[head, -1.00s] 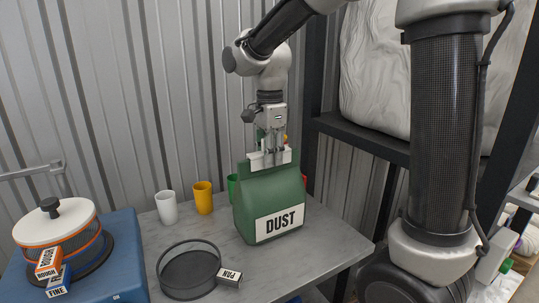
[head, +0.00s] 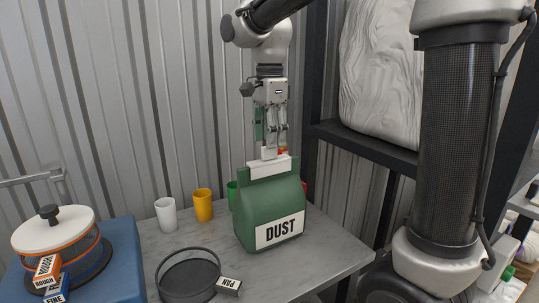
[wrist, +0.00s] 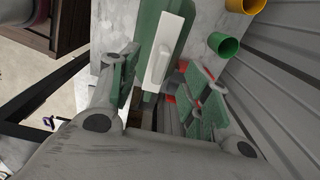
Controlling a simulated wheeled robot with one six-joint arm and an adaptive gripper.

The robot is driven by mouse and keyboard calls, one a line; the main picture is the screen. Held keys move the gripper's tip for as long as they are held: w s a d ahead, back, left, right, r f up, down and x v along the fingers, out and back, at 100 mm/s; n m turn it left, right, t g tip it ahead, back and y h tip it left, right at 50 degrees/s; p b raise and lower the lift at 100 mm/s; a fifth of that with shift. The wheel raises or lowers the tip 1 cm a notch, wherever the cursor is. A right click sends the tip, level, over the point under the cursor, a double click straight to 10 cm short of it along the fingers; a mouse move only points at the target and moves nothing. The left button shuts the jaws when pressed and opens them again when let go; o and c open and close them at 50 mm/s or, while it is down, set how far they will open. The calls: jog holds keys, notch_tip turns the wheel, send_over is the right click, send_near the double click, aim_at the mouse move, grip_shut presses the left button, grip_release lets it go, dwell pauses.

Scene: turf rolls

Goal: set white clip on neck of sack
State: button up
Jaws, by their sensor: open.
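The green sack labelled DUST (head: 268,212) stands upright on the grey table. The white clip (head: 273,168) lies across the sack's neck at its top and has a small raised tab. In the wrist view the clip (wrist: 166,50) shows from above as a long white bar along the green top of the sack. My gripper (head: 270,145) is above the clip, pointing down, with its fingers apart and no object held. In the wrist view its green-padded fingers are on either side of the clip's near end.
A shelf post (head: 315,110) rises at right.

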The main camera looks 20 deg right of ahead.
notch_tip(320, 180, up, 4)
jog(key=shift+r, duration=0.25)
jog(key=s+d+f+n+t, duration=0.2)
jog(key=s+d+f+n, duration=0.2)
jog(key=s+d+n, duration=0.3)
jog(key=s+d+f+n+t, duration=0.2)
jog(key=s+d+f+n, duration=0.3)
jog(key=s, duration=0.9)
jog(key=d+n, duration=0.3)
jog(key=shift+f+n, duration=0.15)
jog(key=shift+n, duration=0.25)
